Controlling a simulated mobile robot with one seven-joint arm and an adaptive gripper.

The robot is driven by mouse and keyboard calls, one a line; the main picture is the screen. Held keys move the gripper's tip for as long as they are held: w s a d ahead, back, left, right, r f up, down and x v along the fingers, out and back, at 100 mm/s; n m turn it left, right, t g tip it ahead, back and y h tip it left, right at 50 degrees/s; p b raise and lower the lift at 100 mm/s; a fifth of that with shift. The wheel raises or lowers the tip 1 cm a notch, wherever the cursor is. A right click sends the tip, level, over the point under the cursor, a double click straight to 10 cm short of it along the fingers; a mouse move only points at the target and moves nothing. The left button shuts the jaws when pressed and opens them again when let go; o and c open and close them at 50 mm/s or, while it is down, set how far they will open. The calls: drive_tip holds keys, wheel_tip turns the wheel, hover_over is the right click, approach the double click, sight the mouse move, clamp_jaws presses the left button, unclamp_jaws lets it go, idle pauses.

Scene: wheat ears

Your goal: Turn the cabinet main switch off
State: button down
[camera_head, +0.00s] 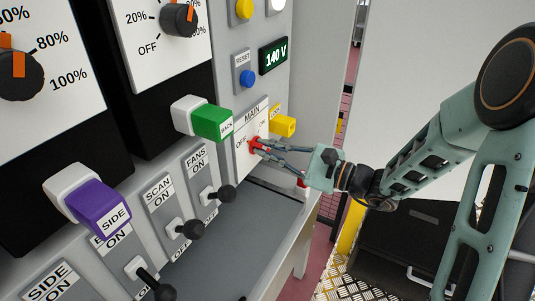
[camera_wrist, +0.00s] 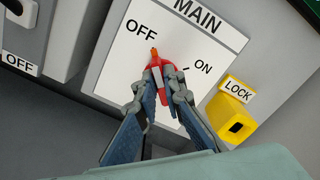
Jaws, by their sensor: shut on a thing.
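The main switch (camera_head: 257,144) is a red rotary handle on a white plate labelled MAIN, with OFF at left and ON at right. In the wrist view the red switch (camera_wrist: 157,70) has an orange tip that points up close to the OFF label, away from the ON mark. My gripper (camera_head: 262,146) reaches in from the right, and its fingers (camera_wrist: 164,80) are shut on the handle from both sides.
A yellow LOCK block (camera_head: 284,126) sticks out right of the switch plate. A green BACK block (camera_head: 212,122), a purple SIDE block (camera_head: 101,210) and several black-knobbed levers (camera_head: 226,193) project from the panel. A blue RESET button (camera_head: 247,78) and a 140 V display (camera_head: 273,56) are above.

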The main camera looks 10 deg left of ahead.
idle(0.5)
drive_tip(key=c, duration=2)
unclamp_jaws()
drive_tip(key=shift+c, duration=0.2)
drive_tip(key=shift+d, duration=0.1)
drive_tip(key=v, duration=1.2)
